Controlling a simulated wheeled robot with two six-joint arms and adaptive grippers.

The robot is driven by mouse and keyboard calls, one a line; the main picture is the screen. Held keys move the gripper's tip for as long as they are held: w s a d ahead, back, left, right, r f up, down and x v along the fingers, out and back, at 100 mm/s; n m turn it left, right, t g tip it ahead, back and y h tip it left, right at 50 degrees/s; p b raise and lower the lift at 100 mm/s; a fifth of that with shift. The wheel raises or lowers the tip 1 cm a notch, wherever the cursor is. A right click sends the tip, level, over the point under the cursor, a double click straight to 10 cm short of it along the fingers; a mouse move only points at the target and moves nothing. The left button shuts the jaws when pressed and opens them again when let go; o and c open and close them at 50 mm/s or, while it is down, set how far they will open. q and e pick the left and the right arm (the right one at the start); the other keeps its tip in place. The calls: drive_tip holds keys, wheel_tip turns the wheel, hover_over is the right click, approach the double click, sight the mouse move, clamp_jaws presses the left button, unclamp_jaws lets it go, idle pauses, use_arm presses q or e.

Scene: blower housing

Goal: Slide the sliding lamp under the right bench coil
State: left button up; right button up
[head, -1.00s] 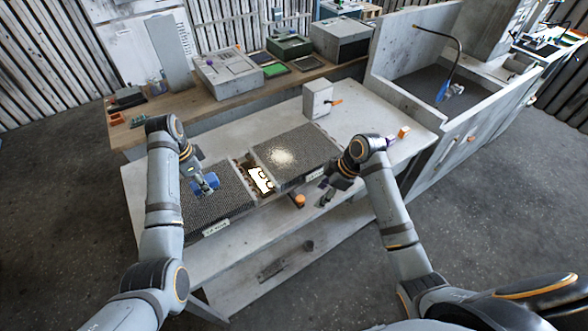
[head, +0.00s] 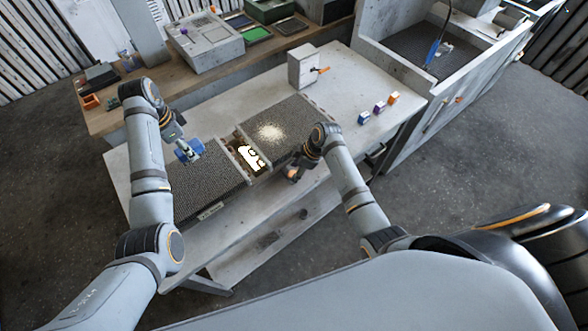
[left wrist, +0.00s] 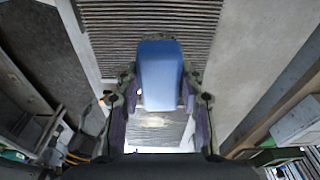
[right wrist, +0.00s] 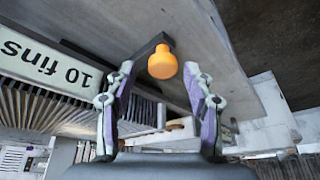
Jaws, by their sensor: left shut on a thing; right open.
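The right bench coil (head: 292,118) is a finned panel with a bright patch on its top. The left coil (head: 210,178) lies beside it. A gap between them holds a glowing white shape (head: 252,158). The sliding lamp's body is not clearly seen; an orange knob (right wrist: 162,62) on a dark bracket, possibly its handle, sticks out at the bench front. My right gripper (right wrist: 160,105) is open and empty, with the knob ahead between its fingertips, apart from both. My left gripper (left wrist: 160,95) is shut on a blue block (left wrist: 160,75) above the left coil (head: 188,150).
A white box with an orange lever (head: 303,66) stands behind the right coil. Small blue (head: 363,118), purple (head: 379,107) and orange (head: 392,97) blocks stand at the bench's right. A "10 fins" label (right wrist: 45,65) is on the coil front. A sink (head: 405,50) stands back right.

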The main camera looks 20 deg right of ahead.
drive_tip(key=shift+s+a+f, duration=0.1)
drive_tip(key=shift+s+f, duration=0.15)
drive_tip(key=shift+f, duration=0.05)
drive_tip(key=shift+w+f, duration=0.1)
drive_tip(key=shift+w, duration=0.1)
drive_tip(key=shift+c, duration=1.9)
clamp_jaws()
